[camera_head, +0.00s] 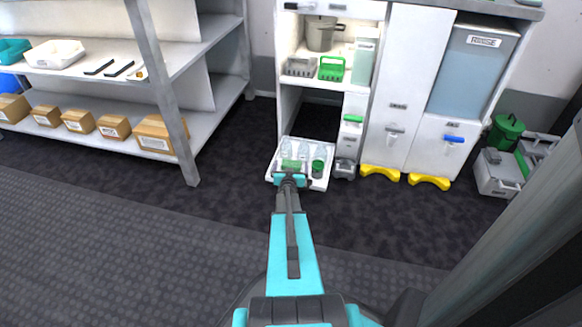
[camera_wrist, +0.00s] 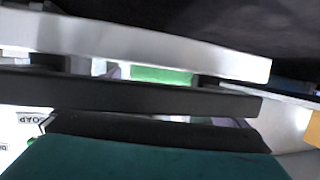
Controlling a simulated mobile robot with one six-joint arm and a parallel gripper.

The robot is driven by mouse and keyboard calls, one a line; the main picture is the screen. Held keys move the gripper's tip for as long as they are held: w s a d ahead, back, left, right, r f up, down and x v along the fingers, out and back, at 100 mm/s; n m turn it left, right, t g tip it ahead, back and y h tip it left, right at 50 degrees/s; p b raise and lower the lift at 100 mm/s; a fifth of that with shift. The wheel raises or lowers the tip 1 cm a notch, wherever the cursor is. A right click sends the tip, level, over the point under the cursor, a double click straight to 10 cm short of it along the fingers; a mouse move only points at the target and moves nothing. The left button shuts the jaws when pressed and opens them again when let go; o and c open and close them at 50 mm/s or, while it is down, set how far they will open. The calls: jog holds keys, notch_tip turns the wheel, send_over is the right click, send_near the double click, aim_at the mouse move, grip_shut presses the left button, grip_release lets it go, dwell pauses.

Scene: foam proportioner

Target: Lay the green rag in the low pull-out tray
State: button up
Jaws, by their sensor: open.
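The low pull-out tray (camera_head: 325,183) is white, slid out near the floor at the foot of the cabinet. The green rag (camera_head: 292,164) shows as a small green patch inside the tray, just beyond my gripper (camera_head: 290,178). The fingers are apart, at the tray's front side. Whether the rag touches a finger cannot be told.
Several clear bottles (camera_head: 288,149) and a green container (camera_head: 318,168) stand in the tray. A small grey item (camera_head: 345,168) and yellow feet (camera_head: 380,174) are to its right. A metal shelf (camera_head: 165,80) stands left. Dark floor (camera_head: 225,185) between is clear.

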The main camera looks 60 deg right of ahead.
jog(key=shift+r, duration=0.2)
jog(key=shift+p+v, duration=0.45)
jog(key=shift+v, duration=0.65)
jog(key=shift+p+v, duration=1.35)
jog(key=shift+v, duration=3.55)
jog(key=shift+f, duration=0.1)
